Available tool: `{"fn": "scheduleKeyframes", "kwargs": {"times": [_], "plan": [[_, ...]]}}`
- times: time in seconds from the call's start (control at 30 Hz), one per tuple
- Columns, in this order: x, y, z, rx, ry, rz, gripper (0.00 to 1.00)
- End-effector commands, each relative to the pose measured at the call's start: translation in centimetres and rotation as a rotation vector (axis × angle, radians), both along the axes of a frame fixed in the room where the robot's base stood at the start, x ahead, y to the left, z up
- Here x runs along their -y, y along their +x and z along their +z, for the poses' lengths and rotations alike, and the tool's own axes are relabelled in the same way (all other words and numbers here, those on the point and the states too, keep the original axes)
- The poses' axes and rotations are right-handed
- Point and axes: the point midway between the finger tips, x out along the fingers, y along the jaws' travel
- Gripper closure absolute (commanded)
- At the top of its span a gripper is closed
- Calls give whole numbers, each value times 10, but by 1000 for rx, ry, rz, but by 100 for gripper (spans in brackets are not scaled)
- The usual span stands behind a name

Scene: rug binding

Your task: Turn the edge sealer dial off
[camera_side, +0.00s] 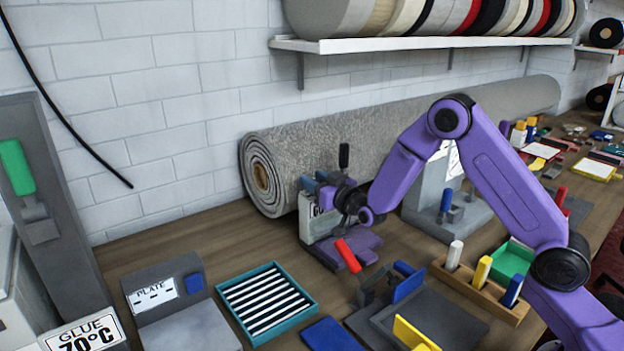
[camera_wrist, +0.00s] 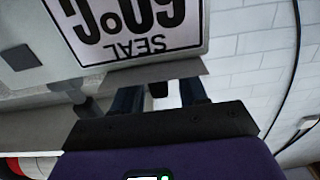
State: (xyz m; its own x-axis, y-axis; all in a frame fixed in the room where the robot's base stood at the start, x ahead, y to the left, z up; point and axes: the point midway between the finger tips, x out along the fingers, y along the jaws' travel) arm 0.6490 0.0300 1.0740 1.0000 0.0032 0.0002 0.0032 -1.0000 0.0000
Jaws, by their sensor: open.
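The edge sealer (camera_side: 318,228) is a grey machine in front of the rolled rug, largely hidden by my gripper in the side view. Its label (camera_wrist: 125,25), reading SEAL and 60°C, shows upside down in the wrist view. My gripper (camera_side: 314,188) is at the upper part of the sealer. In the wrist view its two dark blue fingers (camera_wrist: 159,96) are apart, just below the label. A small dark piece (camera_wrist: 158,89) shows between them; I cannot tell whether it is the dial or whether the fingers touch it. The dial's setting is not readable.
A black upright handle (camera_side: 344,155) stands close behind my gripper. A red handle (camera_side: 348,255) lies low in front. The rug roll (camera_side: 290,160) is behind. A teal tray (camera_side: 265,300), a plate unit (camera_side: 170,300) and a wooden holder (camera_side: 475,285) crowd the bench.

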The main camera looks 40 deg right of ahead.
Motion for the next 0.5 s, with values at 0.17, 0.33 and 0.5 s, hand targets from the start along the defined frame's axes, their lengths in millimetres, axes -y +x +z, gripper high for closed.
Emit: {"fn": "scheduleKeyframes", "kwargs": {"times": [0.17,0.33,0.5], "plan": [[0,12,0,0,0,0,57],[0,14,0,-1,-1,1,57],[0,14,0,-1,-1,1,57]]}}
